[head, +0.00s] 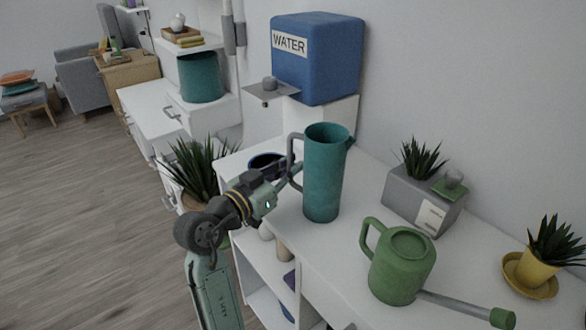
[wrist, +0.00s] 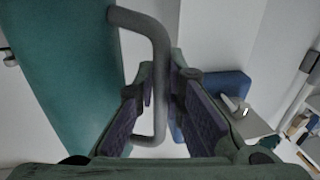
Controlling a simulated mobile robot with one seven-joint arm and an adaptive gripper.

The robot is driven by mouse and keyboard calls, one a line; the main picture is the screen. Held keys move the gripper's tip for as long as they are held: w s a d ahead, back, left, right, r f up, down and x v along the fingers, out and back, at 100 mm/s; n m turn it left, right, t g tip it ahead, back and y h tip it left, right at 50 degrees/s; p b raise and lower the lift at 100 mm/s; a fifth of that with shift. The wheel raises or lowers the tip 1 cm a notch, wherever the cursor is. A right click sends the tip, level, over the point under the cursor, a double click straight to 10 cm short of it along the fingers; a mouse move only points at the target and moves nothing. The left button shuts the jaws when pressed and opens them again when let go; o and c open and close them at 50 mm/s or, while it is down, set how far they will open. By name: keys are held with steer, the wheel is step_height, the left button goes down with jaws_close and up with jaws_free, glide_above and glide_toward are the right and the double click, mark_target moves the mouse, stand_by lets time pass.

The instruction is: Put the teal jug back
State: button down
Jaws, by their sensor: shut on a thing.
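The teal jug (head: 325,172) is tall, with a grey handle on its left side and a spout at its upper right. In the head view it is upright at the white shelf desk (head: 352,240); I cannot tell whether its base touches the top. My gripper (head: 292,172) reaches it from the left. In the wrist view the jug's teal wall (wrist: 65,70) fills the left, and its grey handle (wrist: 160,75) passes between the fingers of my gripper (wrist: 165,110), which is shut on it.
A green watering can (head: 402,262) stands to the right of the jug, its spout pointing right. A grey planter (head: 415,200) and a yellow pot (head: 535,276) stand farther right. A blue water tank (head: 318,60) is behind. A dark blue bowl (head: 266,161) is left of the jug.

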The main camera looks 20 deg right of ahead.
steer(key=shift+a+r, duration=0.1)
steer(key=shift+r, duration=0.05)
steer(key=shift+f, duration=0.3)
steer(key=c, duration=1.7)
jaws_free()
steer(key=shift+r, duration=0.1)
steer(key=shift+r, duration=0.15)
steer(key=b+v, duration=0.2)
steer(key=v, duration=1)
steer(key=shift+s+b, duration=0.1)
steer(key=shift+b, duration=0.2)
